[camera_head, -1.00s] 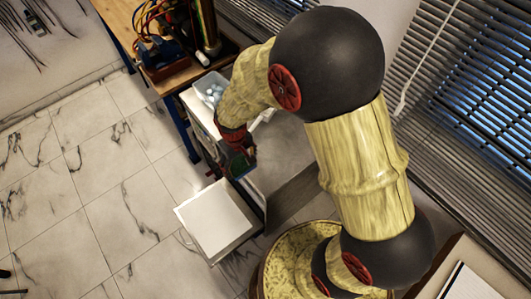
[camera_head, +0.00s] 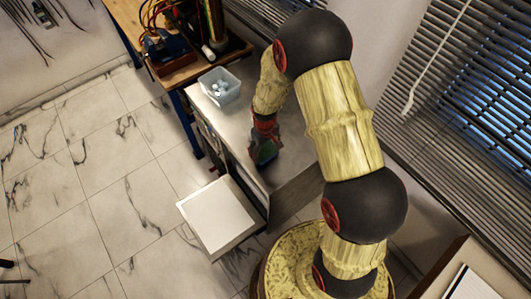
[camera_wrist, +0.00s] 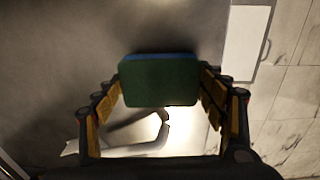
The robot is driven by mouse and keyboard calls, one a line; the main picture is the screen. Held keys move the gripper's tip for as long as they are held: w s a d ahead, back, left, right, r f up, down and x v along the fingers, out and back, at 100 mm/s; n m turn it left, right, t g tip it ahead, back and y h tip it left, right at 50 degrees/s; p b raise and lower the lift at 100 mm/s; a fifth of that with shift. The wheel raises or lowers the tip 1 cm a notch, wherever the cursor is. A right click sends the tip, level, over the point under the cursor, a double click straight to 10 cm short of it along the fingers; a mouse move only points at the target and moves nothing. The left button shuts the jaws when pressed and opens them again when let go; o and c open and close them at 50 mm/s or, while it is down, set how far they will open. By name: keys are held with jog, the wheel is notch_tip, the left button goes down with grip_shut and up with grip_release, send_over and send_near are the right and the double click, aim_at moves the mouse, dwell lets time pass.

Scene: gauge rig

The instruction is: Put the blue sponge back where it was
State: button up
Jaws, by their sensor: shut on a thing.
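My gripper (camera_head: 262,148) is shut on the sponge, which lies between its fingers in the wrist view. The sponge (camera_wrist: 160,82) shows a dark green face towards the camera and a thin blue edge along its far side.
A clear bin with pale blue and white items (camera_head: 220,87) stands on the far end of the cabinet top. A white-topped drawer (camera_head: 220,217) sticks out from the cabinet's front left. A wooden workbench (camera_head: 187,68) with wired equipment stands beyond. Window blinds are at right.

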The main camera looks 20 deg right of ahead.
jog(key=shift+f, duration=0.8)
jog(key=shift+f, duration=0.1)
jog(key=o, duration=1.1)
notch_tip(320, 180, up, 12)
jog(key=p, duration=0.1)
notch_tip(320, 180, up, 10)
jog(key=t, duration=0.1)
send_over(265, 152)
jog(key=s, duration=0.1)
jog(key=s+r+m+t, duration=0.3)
jog(key=s+r+t, duration=0.1)
jog(key=s+r, duration=1.6)
jog(key=shift+s+d+r+m, duration=0.2)
jog(key=shift+s+r+m, duration=0.1)
